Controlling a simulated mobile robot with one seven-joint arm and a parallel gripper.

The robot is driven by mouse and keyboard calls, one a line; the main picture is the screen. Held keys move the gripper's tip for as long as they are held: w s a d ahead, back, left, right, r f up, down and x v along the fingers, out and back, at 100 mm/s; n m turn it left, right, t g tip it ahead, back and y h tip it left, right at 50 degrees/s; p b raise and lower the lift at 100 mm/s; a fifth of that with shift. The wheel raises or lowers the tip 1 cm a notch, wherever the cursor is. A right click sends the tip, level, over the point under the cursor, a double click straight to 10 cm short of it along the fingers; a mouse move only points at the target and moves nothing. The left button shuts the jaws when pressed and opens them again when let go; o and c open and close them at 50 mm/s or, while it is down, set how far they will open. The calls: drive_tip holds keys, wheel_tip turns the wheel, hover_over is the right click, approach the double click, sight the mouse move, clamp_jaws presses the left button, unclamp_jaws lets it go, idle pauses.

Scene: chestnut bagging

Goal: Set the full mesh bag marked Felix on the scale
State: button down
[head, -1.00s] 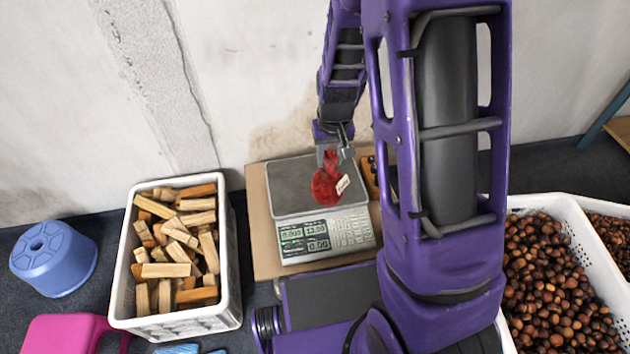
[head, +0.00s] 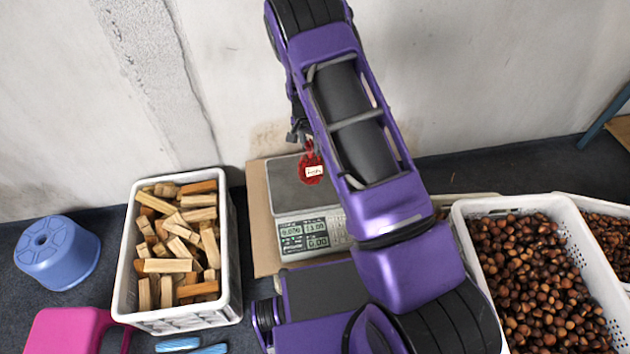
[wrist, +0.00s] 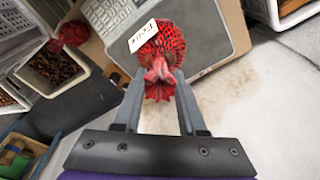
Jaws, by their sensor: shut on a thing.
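A red mesh bag of chestnuts (wrist: 168,45) with a cream tag reading Felix hangs in my gripper (wrist: 158,84), its gathered neck between the two fingers. In the head view the bag (head: 307,171) shows over the scale's grey plate (head: 287,193), partly covered by my arm. My gripper (head: 303,140) is mostly hidden there. The scale (wrist: 222,25) lies behind the bag in the wrist view. I cannot tell whether the bag touches the plate. The display (head: 304,236) seems to show zero weight, though the digits are small.
The scale stands on a brown board (head: 262,255). A white crate of wood pieces (head: 124,262) stands left. White crates of chestnuts (head: 470,240) stand right. Another red mesh bag (wrist: 73,33) shows at upper left in the wrist view. A blue stool (head: 57,253) is far left.

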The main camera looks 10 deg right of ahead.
sight(309, 161)
drive_tip(key=shift+m, duration=0.3)
drive_tip(key=f, duration=0.5)
drive_tip(key=w+f, duration=0.1)
drive_tip(key=f, duration=0.1)
drive_tip(key=shift+a+f+b, duration=0.2)
drive_tip(key=shift+f+b, duration=0.1)
drive_tip(key=shift+f, duration=0.05)
drive_tip(key=shift+s+f, duration=0.1)
drive_tip(key=shift+f, duration=1.65)
drive_tip(key=shift+f+b, duration=0.1)
drive_tip(key=shift+b, duration=0.2)
drive_tip(key=shift+f, duration=0.15)
drive_tip(key=shift+c, duration=2.4)
unclamp_jaws()
drive_tip(key=r, duration=0.4)
drive_tip(key=s+r+p, duration=0.1)
drive_tip(key=r, duration=0.3)
drive_tip(key=a+r, duration=0.1)
drive_tip(key=r, duration=0.3)
drive_tip(key=shift+s+a+r+p, duration=0.1)
drive_tip(key=shift+s+r+p, duration=0.05)
drive_tip(key=shift+p, duration=0.15)
